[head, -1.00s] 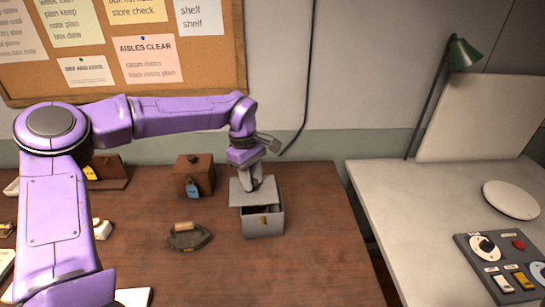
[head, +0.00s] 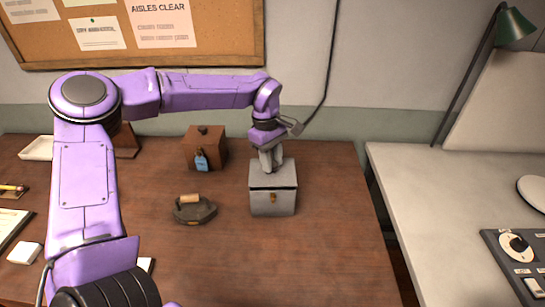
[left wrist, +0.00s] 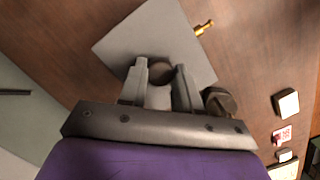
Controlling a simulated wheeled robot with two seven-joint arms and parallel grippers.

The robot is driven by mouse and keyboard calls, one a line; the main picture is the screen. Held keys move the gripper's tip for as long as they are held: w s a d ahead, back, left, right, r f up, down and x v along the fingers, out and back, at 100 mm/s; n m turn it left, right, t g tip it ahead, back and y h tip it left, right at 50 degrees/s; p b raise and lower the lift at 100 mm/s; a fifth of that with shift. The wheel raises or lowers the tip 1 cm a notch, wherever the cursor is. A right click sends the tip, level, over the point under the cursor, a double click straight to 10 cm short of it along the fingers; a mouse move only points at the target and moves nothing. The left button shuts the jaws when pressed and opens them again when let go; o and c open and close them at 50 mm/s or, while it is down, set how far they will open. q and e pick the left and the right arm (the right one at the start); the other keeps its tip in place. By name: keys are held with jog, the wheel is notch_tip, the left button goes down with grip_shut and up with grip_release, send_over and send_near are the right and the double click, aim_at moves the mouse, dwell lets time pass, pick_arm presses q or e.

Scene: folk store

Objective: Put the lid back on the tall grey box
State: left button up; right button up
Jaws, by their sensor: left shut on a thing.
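The tall grey box (head: 272,204) stands on the brown wooden table, with a brass clasp on its front. Its grey lid (head: 287,172) lies squarely over the top, and a thin dark line shows between lid and box. I cannot tell whether the lid is fully seated. My left gripper (head: 270,163) points down at the lid, shut on its round knob. In the left wrist view, the fingers (left wrist: 160,88) sit on either side of the knob (left wrist: 162,72), above the lid's flat top (left wrist: 130,45). My right gripper is out of view.
A brown box (head: 204,150) with a blue tag stands behind and to the left. An old flat iron (head: 193,208) sits left of the grey box. A white table (head: 430,200) with a lamp and control panel is at right. Bare wood lies in front.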

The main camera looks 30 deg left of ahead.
pick_arm(q)
jog(key=shift+s+f, duration=0.1)
jog(key=shift+f, duration=0.05)
jog(key=shift+p, duration=0.75)
dwell(0.8)
jog(key=shift+f, duration=0.35)
dwell(0.7)
jog(key=shift+f+p, duration=0.1)
jog(key=shift+p, duration=0.25)
dwell(0.6)
jog(key=o, duration=1.6)
